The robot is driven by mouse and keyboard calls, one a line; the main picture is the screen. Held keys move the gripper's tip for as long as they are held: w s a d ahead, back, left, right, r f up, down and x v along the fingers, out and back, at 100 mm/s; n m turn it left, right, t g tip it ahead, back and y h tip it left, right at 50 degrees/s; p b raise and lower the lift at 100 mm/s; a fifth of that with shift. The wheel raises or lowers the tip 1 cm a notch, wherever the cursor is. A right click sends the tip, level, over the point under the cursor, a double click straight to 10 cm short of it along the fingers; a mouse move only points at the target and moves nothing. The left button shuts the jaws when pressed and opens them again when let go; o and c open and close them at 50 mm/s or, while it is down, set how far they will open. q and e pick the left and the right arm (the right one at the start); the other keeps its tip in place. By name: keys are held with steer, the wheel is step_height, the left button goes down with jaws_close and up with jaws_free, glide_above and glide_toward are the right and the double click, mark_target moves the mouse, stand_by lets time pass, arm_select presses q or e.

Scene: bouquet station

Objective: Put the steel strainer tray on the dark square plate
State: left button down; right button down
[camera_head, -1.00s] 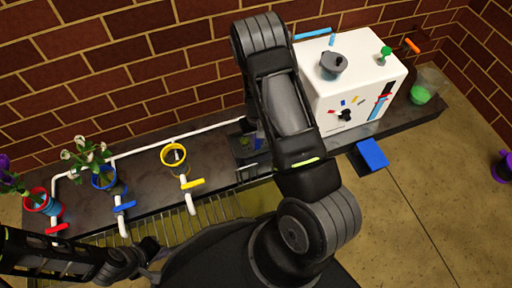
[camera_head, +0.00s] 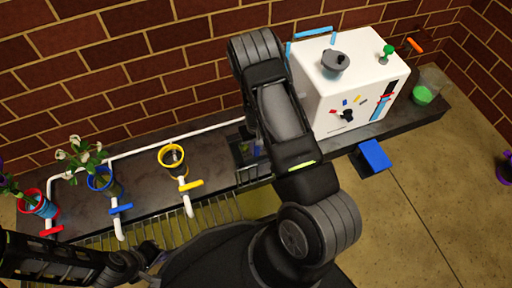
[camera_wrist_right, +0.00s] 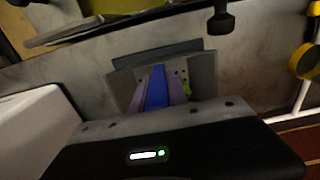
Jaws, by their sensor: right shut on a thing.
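In the right wrist view, the grey steel strainer tray (camera_wrist_right: 203,74) has raised walls and a floor with small holes. My right gripper (camera_wrist_right: 158,88) is shut on its blue middle part, which looks like a handle. A dark square plate (camera_wrist_right: 176,47) shows as a dark edge just past the tray; the tray hides the rest, and I cannot tell whether they touch. In the head view, my right arm covers most of the tray and plate area, and the right fingertips are hidden. My left gripper (camera_head: 150,254) is low at the left; its jaws are unclear.
A white box (camera_head: 345,85) with a grey pot (camera_head: 335,64) on top stands right of my right arm. A yellow ring (camera_head: 171,156) with a yellow valve (camera_head: 190,185), and blue and red flower pots, line the dark counter (camera_head: 140,182). A blue block (camera_head: 374,156) juts from the front edge.

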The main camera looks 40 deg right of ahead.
steer(key=c, duration=1.3)
jaws_free()
steer(key=shift+f, duration=0.1)
steer(key=shift+r, duration=0.55)
step_height(320, 180, up, 11)
steer(key=p, duration=0.4)
steer(key=shift+r+p, duration=0.1)
steer(key=shift+p, duration=0.2)
